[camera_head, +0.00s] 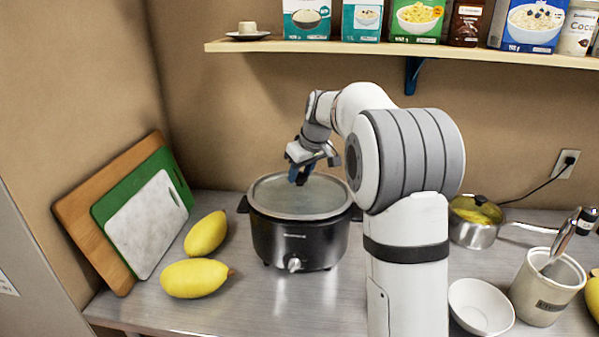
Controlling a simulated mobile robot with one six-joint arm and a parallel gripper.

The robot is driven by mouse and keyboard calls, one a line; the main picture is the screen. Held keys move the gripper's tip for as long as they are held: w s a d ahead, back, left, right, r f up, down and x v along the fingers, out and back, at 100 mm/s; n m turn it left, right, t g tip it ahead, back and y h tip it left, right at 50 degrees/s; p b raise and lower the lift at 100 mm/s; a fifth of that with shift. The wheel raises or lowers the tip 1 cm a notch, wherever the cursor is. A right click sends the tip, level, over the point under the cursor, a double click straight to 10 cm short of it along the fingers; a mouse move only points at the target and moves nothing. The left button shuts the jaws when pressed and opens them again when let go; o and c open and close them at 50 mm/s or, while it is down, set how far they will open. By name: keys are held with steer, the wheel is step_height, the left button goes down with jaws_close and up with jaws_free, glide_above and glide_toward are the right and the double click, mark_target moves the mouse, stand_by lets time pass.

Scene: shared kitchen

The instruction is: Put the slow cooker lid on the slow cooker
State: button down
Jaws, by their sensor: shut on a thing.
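The slow cooker (291,244) is a black oval pot with a front knob, standing on the metal counter. Its lid (272,200), clear with a pale rim, lies over the pot's opening and looks level. Whether the lid's rim is fully seated all round, I cannot tell. My gripper (299,178) points down at the middle of the lid and is shut on it, at the handle. The handle itself is hidden by the fingers. The right side of the cooker is partly hidden behind my arm.
Two yellow fruits (195,278) lie left of the cooker, before leaning cutting boards (146,222). Right of my arm are a lidded saucepan (474,233), a white bowl (481,306) and a utensil crock (541,288). A shelf (330,47) with boxes hangs above.

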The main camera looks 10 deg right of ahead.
steer(key=shift+f+b, duration=0.6)
steer(key=shift+f, duration=0.1)
stand_by(0.7)
steer(key=c, duration=0.8)
jaws_free()
steer(key=shift+s+f, duration=0.1)
steer(key=b+v, duration=0.1)
steer(key=v, duration=0.6)
steer(key=shift+r, duration=0.2)
steer(key=s+f+m+h, duration=0.1)
steer(key=s+f, duration=0.5)
steer(key=s, duration=1.1)
steer(key=s+a+f+m+h, duration=0.1)
steer(key=s+f+m, duration=0.3)
steer(key=s, duration=1.4)
step_height(320, 180, down, 2)
steer(key=shift+s+a+f+g, duration=0.1)
steer(key=shift+s+a+g, duration=0.1)
steer(key=shift+a+g, duration=0.15)
